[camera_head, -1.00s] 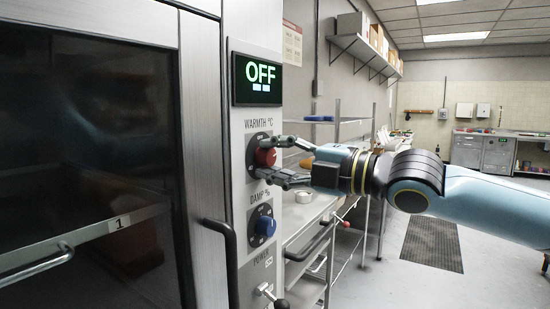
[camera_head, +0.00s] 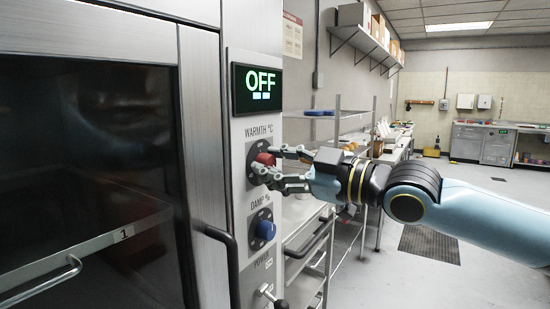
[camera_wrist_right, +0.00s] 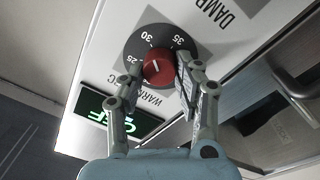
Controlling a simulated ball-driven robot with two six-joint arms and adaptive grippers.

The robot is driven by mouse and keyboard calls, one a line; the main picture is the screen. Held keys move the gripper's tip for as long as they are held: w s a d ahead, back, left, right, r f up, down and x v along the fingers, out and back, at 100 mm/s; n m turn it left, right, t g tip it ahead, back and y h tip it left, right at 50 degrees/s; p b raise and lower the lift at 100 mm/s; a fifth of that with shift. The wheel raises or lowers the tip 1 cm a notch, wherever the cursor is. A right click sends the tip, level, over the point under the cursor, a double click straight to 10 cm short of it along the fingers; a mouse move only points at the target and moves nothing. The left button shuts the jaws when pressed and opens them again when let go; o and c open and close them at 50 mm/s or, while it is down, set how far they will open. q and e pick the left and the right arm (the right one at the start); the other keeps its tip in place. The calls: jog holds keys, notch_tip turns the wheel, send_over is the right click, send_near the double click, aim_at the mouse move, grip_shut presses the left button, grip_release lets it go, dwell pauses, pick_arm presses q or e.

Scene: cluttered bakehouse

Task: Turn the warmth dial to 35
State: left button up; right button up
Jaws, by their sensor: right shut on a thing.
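The warmth dial is a red knob (camera_head: 265,159) on a round black scale (camera_head: 251,166) on the oven's control panel. In the right wrist view the red knob (camera_wrist_right: 157,67) has a short white mark, and 25, 30 and 35 can be read on the scale (camera_wrist_right: 160,36) around it. The mark's exact reading is unclear. My right gripper (camera_head: 270,165) is shut on the red knob, one finger on each side; the fingers partly cover the scale. The display (camera_head: 257,88) above reads OFF. My left gripper is not in view.
Below the warmth dial are a blue damp knob (camera_head: 265,229) and a power lever (camera_head: 270,296). The glass oven door (camera_head: 90,150) with a dark handle (camera_head: 222,240) is at the left. A metal rack (camera_head: 345,215) stands behind my right gripper. Open floor lies right.

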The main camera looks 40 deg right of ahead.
aim_at(262, 105)
jog(key=m+p, duration=0.2)
jog(key=m, duration=0.3)
jog(key=shift+d+m, duration=0.1)
jog(key=shift+m, duration=0.3)
jog(key=shift+d+f+m+p, duration=0.1)
jog(key=shift+m+p, duration=0.8)
jog(key=shift+m, duration=1.3)
jog(key=o, duration=1.1)
jog(key=shift+o, duration=0.2)
jog(key=shift+r, duration=0.25)
notch_tip(262, 105, up, 10)
jog(key=shift+f, duration=0.15)
jog(key=shift+f, duration=0.1)
